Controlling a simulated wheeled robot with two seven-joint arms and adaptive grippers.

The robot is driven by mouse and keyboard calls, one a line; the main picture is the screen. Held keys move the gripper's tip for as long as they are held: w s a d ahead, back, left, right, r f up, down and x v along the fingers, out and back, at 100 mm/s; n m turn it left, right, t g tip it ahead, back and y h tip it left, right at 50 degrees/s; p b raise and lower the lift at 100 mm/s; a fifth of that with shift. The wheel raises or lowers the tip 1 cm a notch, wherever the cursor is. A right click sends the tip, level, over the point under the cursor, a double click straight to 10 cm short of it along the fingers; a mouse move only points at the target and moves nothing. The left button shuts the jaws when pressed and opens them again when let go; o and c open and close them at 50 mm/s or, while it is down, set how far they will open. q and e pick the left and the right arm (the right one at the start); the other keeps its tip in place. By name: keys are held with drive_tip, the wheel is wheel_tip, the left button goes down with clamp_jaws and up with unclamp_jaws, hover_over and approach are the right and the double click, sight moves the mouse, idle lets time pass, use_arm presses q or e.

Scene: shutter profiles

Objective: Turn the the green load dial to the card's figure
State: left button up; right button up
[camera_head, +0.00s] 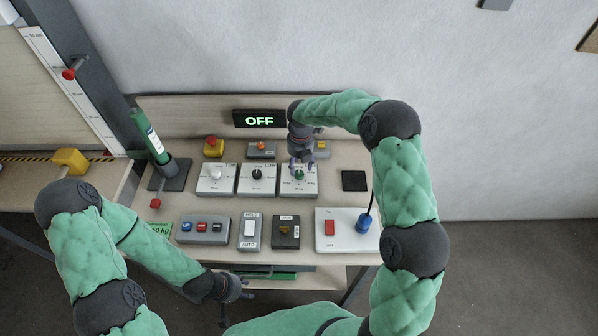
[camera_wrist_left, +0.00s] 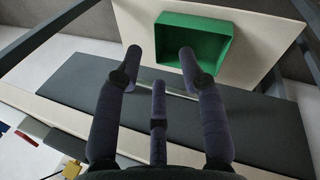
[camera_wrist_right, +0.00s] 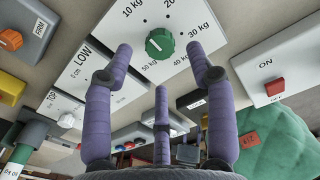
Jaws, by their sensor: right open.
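The green load dial (camera_wrist_right: 160,42) sits on a white plate marked from 10 kg to 50 kg; it also shows in the head view (camera_head: 299,174). Its pointer direction is too small to tell. My right gripper (camera_head: 302,163) is over the dial plate, open, with its fingers apart on either side of the dial in the right wrist view and not closed on it. The green card (camera_head: 160,231) lies at the panel's left front; its figure ends in "kg", its first digit partly hidden by my left arm. My left gripper (camera_head: 240,289) is open and empty below the table's front edge.
White dial plates with a black knob (camera_head: 257,174) and a white knob (camera_head: 216,173) stand left of the green one. A display (camera_head: 259,119) reads OFF. A red switch (camera_head: 329,228) and blue plug (camera_head: 364,223) are at front right. A green bin (camera_wrist_left: 190,45) lies below.

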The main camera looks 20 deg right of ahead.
sight(299, 173)
drive_tip(key=shift+f, duration=2.25)
clamp_jaws()
